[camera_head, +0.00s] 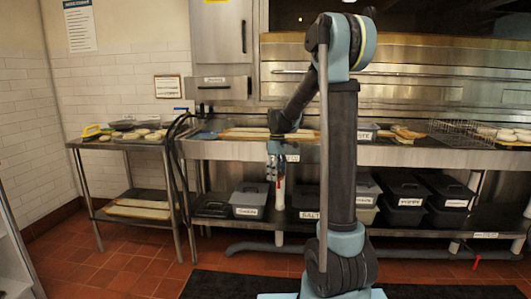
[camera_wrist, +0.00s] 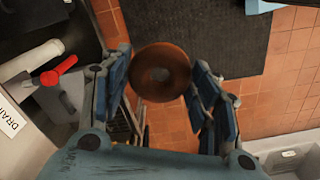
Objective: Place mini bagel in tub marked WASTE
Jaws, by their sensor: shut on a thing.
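In the head view my gripper (camera_head: 276,165) hangs at the counter's front edge; the bagel cannot be made out there. A container with a partly hidden label (camera_head: 365,135), which seems to end in "STE", stands on the counter right behind my arm. Most of it is hidden.
Several labelled, lidded bins (camera_head: 248,197) stand on the lower shelf. A red valve handle (camera_wrist: 58,71) and a DRAIN label (camera_wrist: 10,121) lie left of my gripper. Boards (camera_head: 250,133) lie on the counter; a wire rack (camera_head: 462,132) is at right. A side table (camera_head: 122,143) stands left.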

